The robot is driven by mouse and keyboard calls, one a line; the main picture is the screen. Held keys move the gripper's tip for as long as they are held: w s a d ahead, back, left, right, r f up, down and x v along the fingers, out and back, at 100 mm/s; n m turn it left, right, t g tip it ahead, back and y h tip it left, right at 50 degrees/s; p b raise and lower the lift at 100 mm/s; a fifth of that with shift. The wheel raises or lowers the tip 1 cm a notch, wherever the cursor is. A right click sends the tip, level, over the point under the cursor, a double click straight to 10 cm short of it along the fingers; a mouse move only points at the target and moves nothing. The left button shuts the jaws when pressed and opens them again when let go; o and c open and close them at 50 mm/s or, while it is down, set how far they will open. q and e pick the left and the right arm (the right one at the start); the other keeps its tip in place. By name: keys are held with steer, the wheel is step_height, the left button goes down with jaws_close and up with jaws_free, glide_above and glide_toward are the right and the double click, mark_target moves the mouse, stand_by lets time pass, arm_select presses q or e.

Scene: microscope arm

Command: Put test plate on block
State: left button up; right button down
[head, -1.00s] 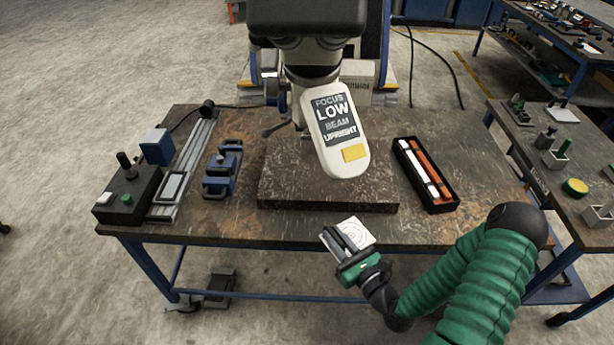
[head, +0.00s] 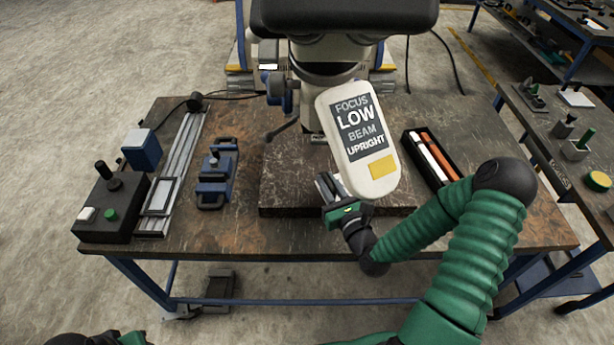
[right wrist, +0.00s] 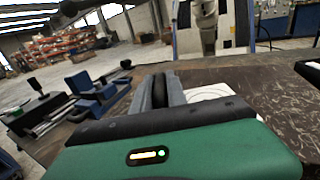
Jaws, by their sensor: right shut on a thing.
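The test plate, a thin white square with ring marks, shows in the right wrist view (right wrist: 214,92), partly behind the fingers. In the head view the hanging white sign mostly or fully hides it. My right gripper (head: 328,186) is shut on the plate, over the front part of the block. The block (head: 284,178) is a wide, dark, speckled slab on the table below the microscope. I cannot tell whether the plate touches the block. My left gripper does not show; only a piece of my left arm is at the bottom left.
The white sign (head: 358,140) hangs from the microscope (head: 335,50) close above my right gripper. A black tray (head: 436,158) stands right of the block. A blue clamp (head: 216,175), a metal rail (head: 178,165) and a black control box (head: 110,208) stand left.

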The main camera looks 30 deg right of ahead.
steer(key=w, duration=0.3)
steer(key=w+a, duration=0.1)
steer(key=w, duration=0.2)
steer(key=w+f, duration=0.1)
steer(key=w, duration=0.2)
steer(key=shift+a, duration=0.3)
steer(key=shift+w+d, duration=0.1)
steer(key=shift+w, duration=0.15)
step_height(320, 180, down, 4)
steer(key=shift+r, duration=0.25)
steer(key=shift+w, duration=0.1)
steer(key=shift+a+f, duration=0.1)
steer(key=shift+a, duration=0.1)
steer(key=c, duration=1.4)
jaws_free()
steer(key=shift+o, duration=0.4)
steer(key=shift+d, duration=0.15)
